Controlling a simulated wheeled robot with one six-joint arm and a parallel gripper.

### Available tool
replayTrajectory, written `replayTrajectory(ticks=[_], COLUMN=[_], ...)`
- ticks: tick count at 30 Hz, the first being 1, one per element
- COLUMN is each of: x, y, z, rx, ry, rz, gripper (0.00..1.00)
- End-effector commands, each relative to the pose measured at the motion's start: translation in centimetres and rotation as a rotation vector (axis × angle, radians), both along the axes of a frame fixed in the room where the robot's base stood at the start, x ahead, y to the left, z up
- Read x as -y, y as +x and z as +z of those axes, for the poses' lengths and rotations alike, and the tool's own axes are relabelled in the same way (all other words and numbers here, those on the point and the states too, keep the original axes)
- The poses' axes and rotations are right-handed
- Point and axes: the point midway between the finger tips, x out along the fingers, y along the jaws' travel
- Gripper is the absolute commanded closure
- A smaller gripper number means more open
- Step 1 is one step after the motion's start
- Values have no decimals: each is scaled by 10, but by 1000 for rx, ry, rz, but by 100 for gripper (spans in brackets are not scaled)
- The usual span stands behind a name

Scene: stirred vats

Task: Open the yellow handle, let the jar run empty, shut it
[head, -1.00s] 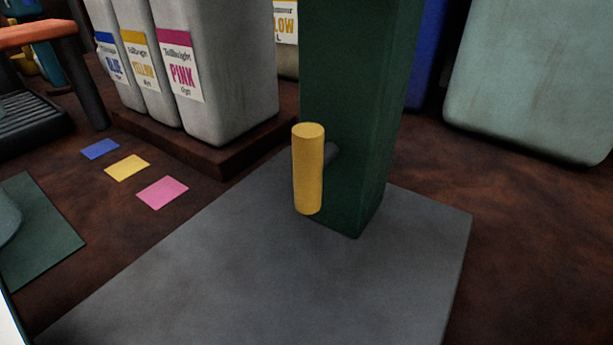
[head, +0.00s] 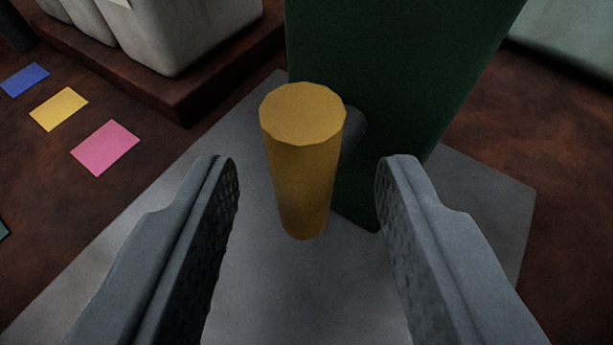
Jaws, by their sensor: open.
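The yellow handle (head: 303,185) is an upright cylinder in the middle of the head view. A dark stub (head: 353,132) behind it joins it to a dark green post (head: 390,80). My gripper (head: 305,165) is open, with one finger to the left of the handle and one to the right. Gaps show between each finger and the handle, and neither looks to touch it. How far the handle reaches in between the fingers is hard to tell. The jar is not recognisable in view.
The post stands on a grey base plate (head: 485,200). Pale grey containers (head: 180,30) stand on a brown plinth (head: 190,85) at upper left. Blue (head: 25,79), yellow (head: 58,108) and pink (head: 105,147) cards lie on the floor. A pale green container (head: 575,35) is at upper right.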

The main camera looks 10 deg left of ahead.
Motion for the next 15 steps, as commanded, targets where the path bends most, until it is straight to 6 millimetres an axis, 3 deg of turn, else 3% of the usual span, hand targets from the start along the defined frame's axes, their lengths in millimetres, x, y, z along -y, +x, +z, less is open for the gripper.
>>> replayTrajectory(ticks=[4, 10, 15], x=[0, 0, 0], y=[0, 0, 0], z=[0, 0, 0], rx=[0, 0, 0], ry=[0, 0, 2], rz=[0, 0, 0], gripper=[60, 97, 100])
